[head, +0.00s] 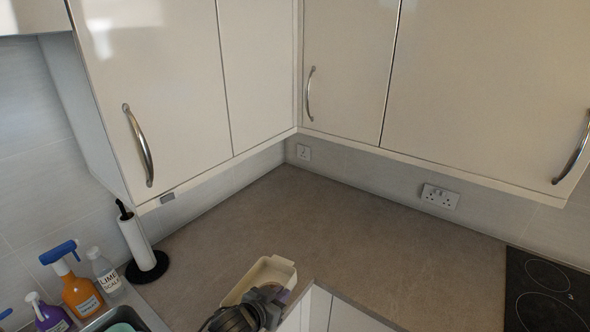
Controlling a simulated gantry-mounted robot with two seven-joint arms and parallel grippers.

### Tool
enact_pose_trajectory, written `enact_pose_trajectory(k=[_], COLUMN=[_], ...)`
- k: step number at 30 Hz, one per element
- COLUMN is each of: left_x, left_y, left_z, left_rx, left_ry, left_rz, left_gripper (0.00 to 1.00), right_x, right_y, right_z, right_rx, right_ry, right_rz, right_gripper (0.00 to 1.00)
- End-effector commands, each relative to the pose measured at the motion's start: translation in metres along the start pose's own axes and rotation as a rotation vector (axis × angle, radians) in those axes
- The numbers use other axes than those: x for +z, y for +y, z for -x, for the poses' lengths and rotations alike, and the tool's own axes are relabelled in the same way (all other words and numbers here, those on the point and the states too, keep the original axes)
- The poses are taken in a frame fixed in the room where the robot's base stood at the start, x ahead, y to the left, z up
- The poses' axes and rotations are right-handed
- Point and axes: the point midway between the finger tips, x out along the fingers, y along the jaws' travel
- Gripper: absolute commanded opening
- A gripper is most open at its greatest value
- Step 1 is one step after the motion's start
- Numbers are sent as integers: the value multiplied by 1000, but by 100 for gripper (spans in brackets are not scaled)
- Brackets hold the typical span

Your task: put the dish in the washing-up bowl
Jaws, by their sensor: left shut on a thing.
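The dish (272,269) is cream-coloured, with straight sides and a raised rim. It shows at the bottom middle of the head view, by the counter's inner corner. My left gripper (268,297), dark with a purplish part, is shut on the near side of the dish and hides part of it. I cannot tell whether the dish touches the counter. A teal rounded thing (122,328) shows at the bottom edge inside the sink; it may be the washing-up bowl, but most of it is cut off. My right gripper is not in view.
The metal sink (143,309) is at the bottom left. Beside it stand an orange spray bottle (82,295), a purple bottle (50,316), a limescale bottle (106,276) and a paper-roll holder (137,240). The brown counter (330,225) is clear behind the dish. A black hob (540,290) is at right.

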Motion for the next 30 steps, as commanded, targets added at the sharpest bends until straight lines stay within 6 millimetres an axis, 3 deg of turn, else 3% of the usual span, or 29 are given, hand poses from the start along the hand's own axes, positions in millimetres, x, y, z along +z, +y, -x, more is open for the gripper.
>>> enact_pose_trajectory(k=[5,12,21,30], left_x=[22,62,97,110], left_y=[-8,-24,-38,-43], left_z=[37,106,184,214], left_rx=[-98,-260,-417,-475], left_ry=[-1,-3,1,4], left_rz=[58,145,228,256], left_gripper=[0,0,0,0], right_x=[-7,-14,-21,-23], right_y=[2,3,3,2], right_z=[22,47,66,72], right_rx=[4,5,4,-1], right_ry=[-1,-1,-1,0], right_rz=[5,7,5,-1], right_gripper=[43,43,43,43])
